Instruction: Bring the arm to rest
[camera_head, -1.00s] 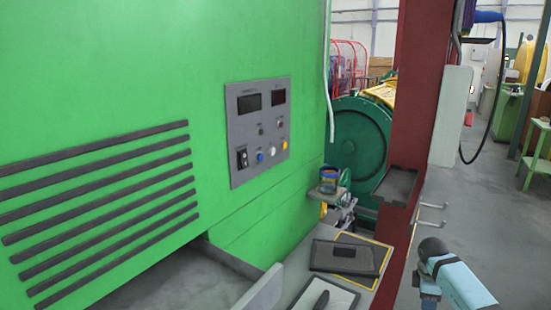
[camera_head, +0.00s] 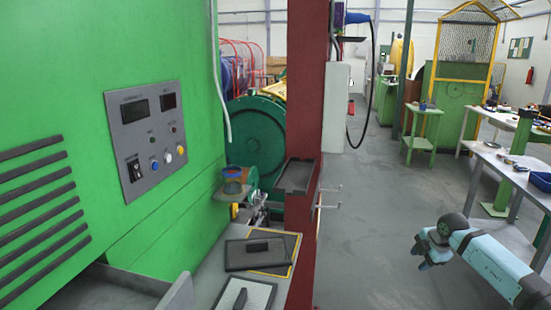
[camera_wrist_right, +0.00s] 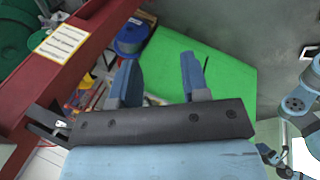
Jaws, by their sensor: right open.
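My right arm (camera_head: 495,266) is light blue and comes in from the lower right of the head view. Its right gripper (camera_head: 420,258) hangs in free air over the grey floor, to the right of the red post. In the right wrist view the two blue fingers of the right gripper (camera_wrist_right: 161,75) stand apart with nothing between them. Behind them lies a green surface (camera_wrist_right: 205,65). The fingers appear clear of it, though the distance is hard to judge. My left gripper is in neither view.
The green machine with its control panel (camera_head: 147,135) fills the left. A red post (camera_head: 313,85) stands mid-view, with a dark pad (camera_head: 262,252) on the ledge before it. A workbench (camera_head: 515,170) stands at the right. Grey floor (camera_head: 375,205) lies open between.

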